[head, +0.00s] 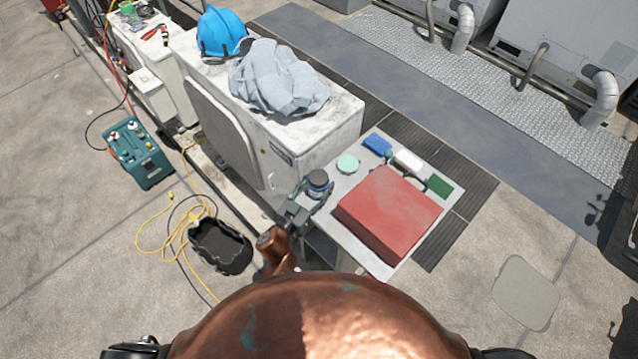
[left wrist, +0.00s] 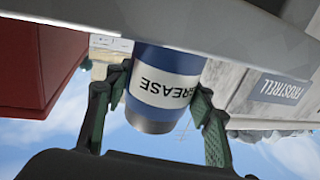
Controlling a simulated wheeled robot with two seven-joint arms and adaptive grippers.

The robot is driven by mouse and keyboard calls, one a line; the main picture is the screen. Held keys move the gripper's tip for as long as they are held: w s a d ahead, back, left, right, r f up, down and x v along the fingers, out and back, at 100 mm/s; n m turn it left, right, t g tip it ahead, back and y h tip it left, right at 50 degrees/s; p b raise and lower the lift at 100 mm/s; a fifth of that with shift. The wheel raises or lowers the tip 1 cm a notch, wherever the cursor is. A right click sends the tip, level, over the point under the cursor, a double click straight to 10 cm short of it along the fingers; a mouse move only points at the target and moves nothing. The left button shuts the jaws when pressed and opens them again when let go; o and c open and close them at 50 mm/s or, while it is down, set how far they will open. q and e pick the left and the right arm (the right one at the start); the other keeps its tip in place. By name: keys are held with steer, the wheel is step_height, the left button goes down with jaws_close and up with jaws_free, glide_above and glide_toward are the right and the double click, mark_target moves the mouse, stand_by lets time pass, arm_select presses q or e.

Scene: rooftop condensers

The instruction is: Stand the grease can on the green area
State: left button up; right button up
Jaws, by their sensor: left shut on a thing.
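The grease can (head: 318,181), dark with a grey top, is held at the left edge of a small light table (head: 376,262). In the left wrist view the can (left wrist: 166,88) is blue with a white GREASE label, which reads upside down there. My left gripper (head: 308,199) is shut on the can, with a finger on either side. The can's lower end is hidden in the wrist view by a grey slab. A flat dark green patch (head: 439,186) lies at the table's far right corner, apart from the can. My right gripper is not in view.
A large red box (head: 388,212) fills much of the table. A mint disc (head: 347,164), a blue item (head: 377,144) and a white item (head: 409,160) lie behind it. A white condenser (head: 325,135) stands left of the table. A black bin (head: 220,246) sits on the floor.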

arm_select(q)
steer(key=shift+f, duration=0.15)
steer(key=o, duration=1.6)
steer(key=shift+r, duration=0.2)
steer(key=v, duration=1.2)
